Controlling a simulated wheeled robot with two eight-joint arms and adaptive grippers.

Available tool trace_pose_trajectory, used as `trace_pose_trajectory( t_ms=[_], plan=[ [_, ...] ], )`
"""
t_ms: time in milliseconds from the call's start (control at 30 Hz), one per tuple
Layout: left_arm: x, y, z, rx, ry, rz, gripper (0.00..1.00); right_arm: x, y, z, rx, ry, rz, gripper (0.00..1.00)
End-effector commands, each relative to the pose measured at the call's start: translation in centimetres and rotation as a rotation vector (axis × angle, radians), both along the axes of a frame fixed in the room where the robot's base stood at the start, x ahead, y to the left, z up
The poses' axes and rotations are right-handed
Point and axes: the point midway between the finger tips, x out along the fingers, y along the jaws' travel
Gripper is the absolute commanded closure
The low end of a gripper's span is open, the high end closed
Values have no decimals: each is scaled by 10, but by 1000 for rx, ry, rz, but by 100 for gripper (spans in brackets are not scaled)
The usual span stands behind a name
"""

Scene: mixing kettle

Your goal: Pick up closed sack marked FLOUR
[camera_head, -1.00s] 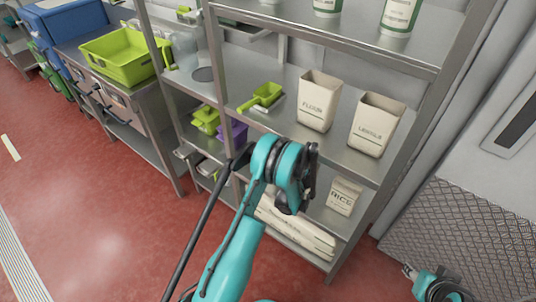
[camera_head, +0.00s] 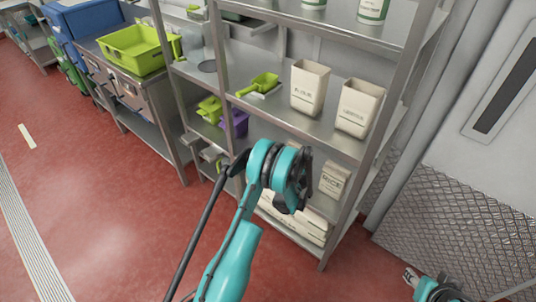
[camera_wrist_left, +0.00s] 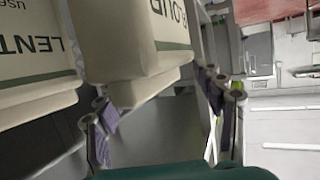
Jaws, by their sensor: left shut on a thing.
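In the left wrist view a cream sack (camera_wrist_left: 115,45) with FLOUR lettering, turned sideways and partly cut off, is close to my left gripper (camera_wrist_left: 160,102). The fingers, with purple pads, stand on both sides of its end. The gripper is shut on this sack, though the contact is partly hidden. A second cream sack marked LENTILS (camera_wrist_left: 30,60) is upside down in this view, at the left.
The metal shelf rack (camera_head: 330,138) holds open tubs marked FLOUR (camera_head: 308,90) and LENTILS (camera_head: 358,108), and a green scoop (camera_head: 260,84). A RICE sack (camera_head: 333,180) and long sacks (camera_head: 310,228) are on lower levels. Red floor (camera_head: 90,200) is clear at left.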

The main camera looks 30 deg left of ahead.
Motion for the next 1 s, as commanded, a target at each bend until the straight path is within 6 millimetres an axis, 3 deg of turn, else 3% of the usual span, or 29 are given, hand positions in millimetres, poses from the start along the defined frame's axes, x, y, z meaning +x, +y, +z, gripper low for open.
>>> trace_pose_trajectory(
  t_ms=[467,500,567,1000],
  plan=[
    [1,1,-3,-4,3,-1,92,0,0,0,0,0,0,60],
    [1,1,-3,-4,3,-1,27,0,0,0,0,0,0,60],
    [1,1,-2,-3,4,-2,11,0,0,0,0,0,0,60],
    [-1,-4,2,-1,0,-4,8,0,0,0,0,0,0,60]
  ],
)
